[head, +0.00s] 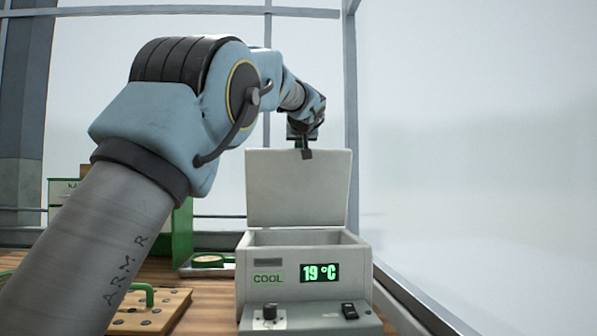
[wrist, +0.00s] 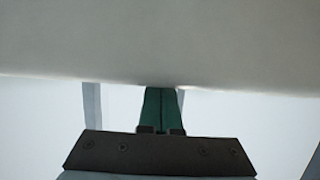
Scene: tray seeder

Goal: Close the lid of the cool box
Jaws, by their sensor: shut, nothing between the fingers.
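The cool box (head: 255,295) stands on the bench in the head view, with a "COOL" label and a green display reading 19 °C. Its pale grey lid (head: 298,190) stands upright, open, at the back of the box. My gripper (head: 306,153) is at the top edge of the lid, right of its middle, with the fingers shut and empty. In the wrist view the green fingers (wrist: 162,108) point toward the lid (wrist: 160,45), which fills the upper part. Their tips meet or overlap its edge; I cannot tell whether they touch it.
A control panel (head: 310,320) with a knob and a switch is at the front of the box. A wooden board with holes (head: 150,312) lies to the left, and a small tray (head: 207,262) sits behind it. Windows rise behind and to the right.

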